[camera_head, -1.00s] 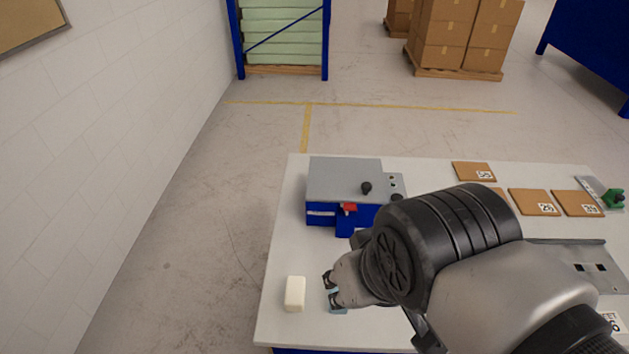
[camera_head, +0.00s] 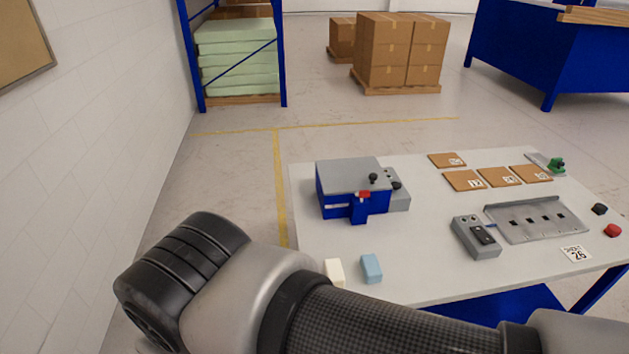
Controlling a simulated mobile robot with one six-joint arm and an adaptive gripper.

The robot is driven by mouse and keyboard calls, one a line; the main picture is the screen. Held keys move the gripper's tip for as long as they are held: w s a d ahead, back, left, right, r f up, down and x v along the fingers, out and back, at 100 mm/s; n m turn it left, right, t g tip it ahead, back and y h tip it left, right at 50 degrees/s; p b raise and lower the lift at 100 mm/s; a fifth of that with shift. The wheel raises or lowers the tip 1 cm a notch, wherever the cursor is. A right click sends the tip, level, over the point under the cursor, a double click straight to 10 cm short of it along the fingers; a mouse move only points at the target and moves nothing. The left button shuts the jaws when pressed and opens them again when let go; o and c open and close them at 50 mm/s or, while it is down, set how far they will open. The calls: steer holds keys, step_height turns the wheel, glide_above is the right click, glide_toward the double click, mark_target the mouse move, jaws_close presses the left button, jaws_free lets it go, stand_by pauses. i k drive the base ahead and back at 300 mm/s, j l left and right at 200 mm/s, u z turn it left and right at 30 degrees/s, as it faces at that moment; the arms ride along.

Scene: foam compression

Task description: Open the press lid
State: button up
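The press (camera_head: 340,198) is a blue box with a grey lid (camera_head: 350,173) on top, standing at the far left part of the table. The lid lies flat over the body and looks shut. A black knob (camera_head: 373,178) sits on top near its right side, and a red part (camera_head: 362,194) is at the front. My arm crosses the lower part of the view, left of and in front of the table. My gripper does not show; it is hidden behind the arm or out of frame.
On the white table (camera_head: 420,275), a cream block (camera_head: 334,272) and a light blue block (camera_head: 371,268) lie close to my arm. A grey control box (camera_head: 475,237), a metal tray (camera_head: 535,219) and several brown tiles (camera_head: 498,176) are to the right. Room in front of the press is clear.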

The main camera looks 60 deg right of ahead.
mark_target(351, 175)
steer(key=i+j+z, duration=0.3)
steer(key=i+z, duration=0.15)
steer(key=i, duration=0.2)
steer(key=i+j+z, duration=0.5)
steer(key=i+l+z, duration=0.2)
steer(key=i+z, duration=0.2)
steer(key=i+l+z, duration=0.1)
steer(key=i+z, duration=0.15)
steer(key=z, duration=0.2)
steer(key=i+z, duration=0.4)
steer(key=i+j+z, duration=0.15)
steer(key=i+z, duration=0.15)
steer(key=z, duration=0.15)
steer(key=i+j+z, duration=0.25)
steer(key=z, duration=0.15)
steer(key=i+z, duration=0.3)
steer(key=z, duration=0.15)
steer(key=i+z, duration=0.45)
steer(key=k, duration=0.1)
